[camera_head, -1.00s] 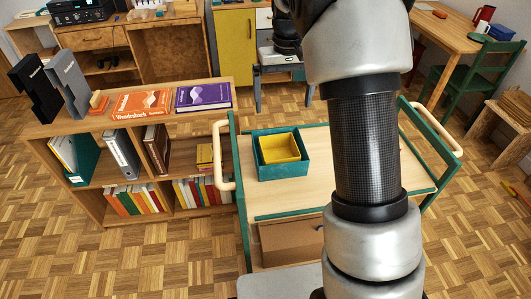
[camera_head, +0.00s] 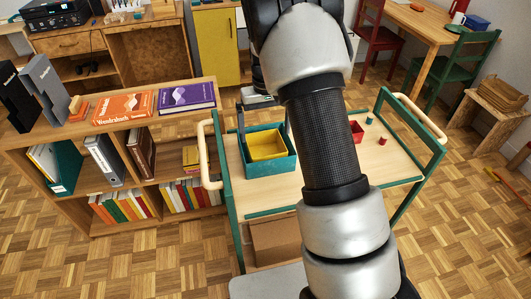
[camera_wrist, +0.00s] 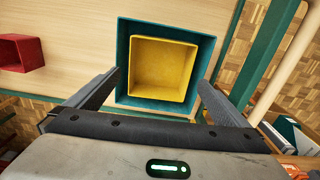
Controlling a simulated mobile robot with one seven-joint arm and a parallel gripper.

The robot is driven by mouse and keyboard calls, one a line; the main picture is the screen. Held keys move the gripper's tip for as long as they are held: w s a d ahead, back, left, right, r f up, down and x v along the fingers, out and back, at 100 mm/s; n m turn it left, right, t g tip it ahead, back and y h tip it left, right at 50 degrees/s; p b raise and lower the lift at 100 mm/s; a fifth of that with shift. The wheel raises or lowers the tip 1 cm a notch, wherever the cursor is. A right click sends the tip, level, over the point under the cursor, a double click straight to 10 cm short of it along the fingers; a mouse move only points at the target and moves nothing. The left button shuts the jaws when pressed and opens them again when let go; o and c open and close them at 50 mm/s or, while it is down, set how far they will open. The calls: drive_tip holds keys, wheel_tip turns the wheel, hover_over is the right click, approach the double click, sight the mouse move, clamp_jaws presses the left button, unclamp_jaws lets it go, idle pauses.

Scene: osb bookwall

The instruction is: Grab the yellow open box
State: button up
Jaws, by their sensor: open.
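The yellow open box (camera_head: 266,145) sits inside a larger teal open box (camera_head: 284,163) on the top of a trolley. In the wrist view the yellow box (camera_wrist: 163,71) lies within the teal box (camera_wrist: 123,55), with a gap between their walls. My gripper (camera_wrist: 165,95) is open and empty in the wrist view. Its two fingers point toward the boxes, one on each side of the picture, at the near side of the teal box. I cannot tell its height above them.
The trolley (camera_head: 300,190) has green side frames and pale handles. A small red open box (camera_head: 356,131) and a small red piece (camera_head: 382,141) stand on its right part. A low bookshelf (camera_head: 90,133) with books stands to the left.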

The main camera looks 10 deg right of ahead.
sight(265, 142)
wheel_tip(265, 142, down, 6)
drive_tip(key=shift+r+b, duration=0.25)
drive_tip(key=shift+b, duration=0.05)
drive_tip(key=c, duration=0.8)
